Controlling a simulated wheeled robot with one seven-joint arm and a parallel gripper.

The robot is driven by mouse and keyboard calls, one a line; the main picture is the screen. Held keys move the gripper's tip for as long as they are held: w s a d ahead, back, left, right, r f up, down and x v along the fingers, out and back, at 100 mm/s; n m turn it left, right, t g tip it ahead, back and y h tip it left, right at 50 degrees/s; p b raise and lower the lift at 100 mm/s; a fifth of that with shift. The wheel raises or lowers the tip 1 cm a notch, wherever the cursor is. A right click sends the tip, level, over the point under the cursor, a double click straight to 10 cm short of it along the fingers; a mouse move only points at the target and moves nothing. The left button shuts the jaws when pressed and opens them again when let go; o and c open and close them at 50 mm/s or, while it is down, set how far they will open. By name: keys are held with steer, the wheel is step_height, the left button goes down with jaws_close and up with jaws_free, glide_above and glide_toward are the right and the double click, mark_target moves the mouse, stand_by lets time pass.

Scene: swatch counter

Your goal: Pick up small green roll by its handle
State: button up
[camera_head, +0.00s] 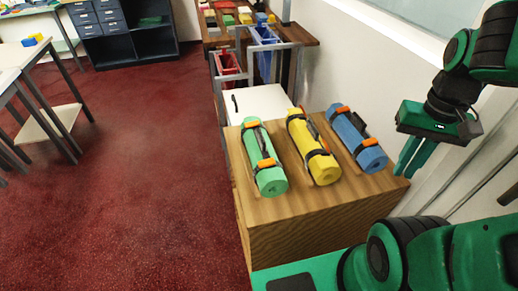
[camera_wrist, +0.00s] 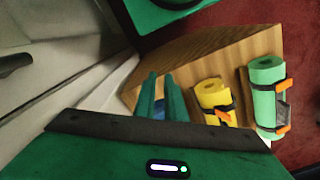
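The small green roll (camera_head: 264,161) lies on the left of the wooden counter top (camera_head: 228,150) in the head view. It has black straps, orange clips and a dark handle on its right side. It also shows at the right of the wrist view (camera_wrist: 264,88), its handle (camera_wrist: 282,108) facing right there. My gripper (camera_head: 409,172) is above the counter's right edge, beyond the blue roll and well apart from the green roll. In the wrist view my gripper (camera_wrist: 162,78) has its two fingers slightly apart with a gap between them. Nothing shows held.
A yellow roll (camera_head: 315,148) lies between the green roll and a blue roll (camera_head: 357,138). A white surface (camera_head: 258,101) and racks with red and blue bins (camera_head: 265,52) stand behind. A wall runs along the right. Red floor (camera_head: 150,180) is open at left.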

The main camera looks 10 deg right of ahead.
steer(key=o, duration=0.5)
steer(key=shift+s+a+r, duration=0.1)
steer(key=shift+s+r, duration=0.15)
steer(key=shift+r, duration=0.1)
steer(key=o, duration=1.4)
steer(key=shift+n, duration=0.9)
steer(key=w+a, duration=0.1)
steer(key=w, duration=0.1)
steer(key=w+a, duration=0.1)
steer(key=w, duration=0.2)
steer(key=w+a, duration=0.1)
steer(key=w, duration=0.2)
steer(key=shift+w+r, duration=0.2)
steer(key=shift+r, duration=0.05)
steer(key=n, duration=0.5)
glide_toward(259, 135)
steer(key=f, duration=0.6)
steer(key=shift+s, duration=0.25)
steer(key=shift+a+f, duration=0.1)
steer(key=shift+f, duration=0.25)
step_height(259, 135, down, 4)
steer(key=shift+f, duration=0.2)
steer(key=shift+w+d+f, duration=0.1)
steer(key=shift+d+f, duration=0.1)
steer(key=shift+f, duration=1.2)
steer(key=shift+w+d+f, duration=0.1)
steer(key=shift+d+f, duration=0.1)
steer(key=shift+f, duration=1.2)
